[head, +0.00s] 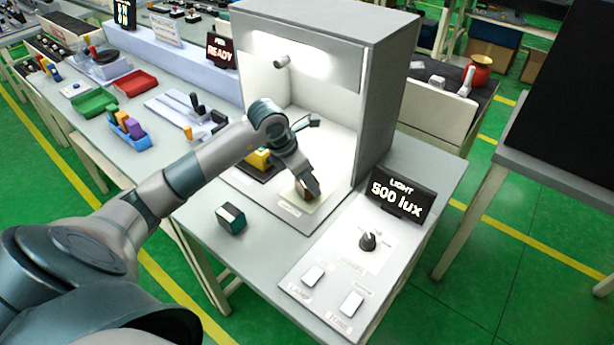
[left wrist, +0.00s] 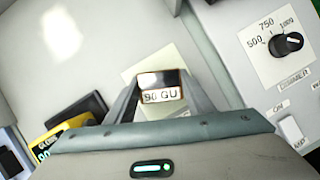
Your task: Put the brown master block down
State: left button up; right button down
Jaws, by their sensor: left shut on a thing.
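My left gripper (head: 310,190) reaches into the lit booth and is shut on the brown master block (head: 302,194). In the left wrist view the block (left wrist: 160,80) sits between the two fingers (left wrist: 160,92), with a dark glossy face and a white label reading "90 GU". A pale cream pad (head: 322,203) lies on the booth floor below the block; it also shows in the left wrist view (left wrist: 132,76). Whether the block touches the pad cannot be told. My right gripper is not in view.
The grey booth (head: 375,90) has a side wall close right of my gripper. A yellow and black instrument (head: 258,160) stands left of the pad. A dark block (head: 231,218) sits outside, in front. A switch panel (head: 325,270) and a "500 lux" display (head: 398,198) are at right.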

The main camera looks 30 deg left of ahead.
pick_arm(q)
jog(key=shift+f, duration=0.25)
jog(key=o, duration=1.1)
jog(key=shift+r, duration=0.2)
jog(key=shift+s+a+r, duration=0.1)
jog(key=shift+a+r, duration=0.05)
jog(key=shift+r, duration=0.35)
jog(key=b+v, duration=0.3)
jog(key=v, duration=0.8)
